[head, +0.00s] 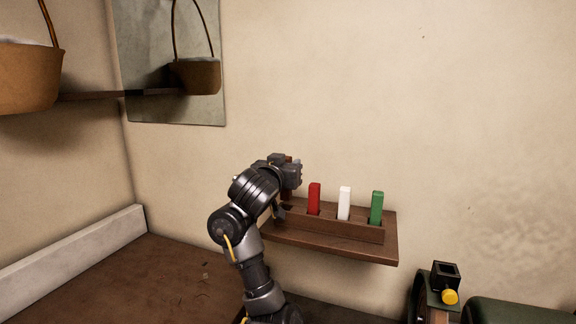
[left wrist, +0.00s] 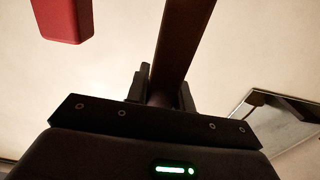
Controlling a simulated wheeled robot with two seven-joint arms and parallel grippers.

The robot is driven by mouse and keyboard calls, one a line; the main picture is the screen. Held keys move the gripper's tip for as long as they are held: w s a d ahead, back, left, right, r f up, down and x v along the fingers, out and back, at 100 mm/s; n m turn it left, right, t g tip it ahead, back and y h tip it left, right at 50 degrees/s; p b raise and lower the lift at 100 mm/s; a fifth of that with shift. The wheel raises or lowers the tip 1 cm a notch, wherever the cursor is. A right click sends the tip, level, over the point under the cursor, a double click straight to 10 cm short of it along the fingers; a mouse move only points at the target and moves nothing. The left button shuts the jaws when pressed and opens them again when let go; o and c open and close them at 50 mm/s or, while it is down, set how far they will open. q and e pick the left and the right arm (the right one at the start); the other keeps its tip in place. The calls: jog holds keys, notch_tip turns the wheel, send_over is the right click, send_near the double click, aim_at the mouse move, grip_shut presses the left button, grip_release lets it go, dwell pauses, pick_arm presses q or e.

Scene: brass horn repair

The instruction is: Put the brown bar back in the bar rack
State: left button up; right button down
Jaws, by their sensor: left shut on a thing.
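The wooden bar rack (head: 345,229) sits on a small wall shelf and holds a red bar (head: 314,198), a white bar (head: 344,203) and a green bar (head: 376,207) upright. My left gripper (head: 289,178) is at the rack's left end, beside the red bar. It is shut on the brown bar (left wrist: 180,38), which runs out from between the fingers (left wrist: 165,92) in the left wrist view. The red bar (left wrist: 66,18) shows there too, apart from the brown bar. The gripper hides much of the brown bar in the head view; I cannot tell whether its lower end is in a slot.
The wall shelf (head: 387,246) juts out under the rack. A mirror (head: 150,60) and a basket (head: 28,75) are at upper left. A brown surface (head: 150,280) lies lower left. A black holder with a yellow knob (head: 450,297) stands lower right. The wall right of the rack is bare.

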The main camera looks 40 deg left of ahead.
aim_at(286, 191)
pick_arm(q)
jog(key=shift+p, duration=0.45)
dwell(1.2)
jog(key=shift+f+b, duration=2.4)
jog(key=shift+f, duration=0.4)
jog(key=shift+s+d+f+b, duration=0.1)
jog(key=shift+d+f+b, duration=0.1)
jog(key=shift+f+b, duration=0.2)
jog(key=shift+r, duration=0.1)
jog(key=shift+r+p, duration=0.3)
jog(key=shift+p, duration=0.25)
jog(key=shift+a+r+p, duration=0.25)
jog(key=shift+r+p, duration=0.3)
jog(key=shift+p, duration=0.05)
jog(key=shift+r+p, duration=1.6)
jog(key=shift+p, duration=0.05)
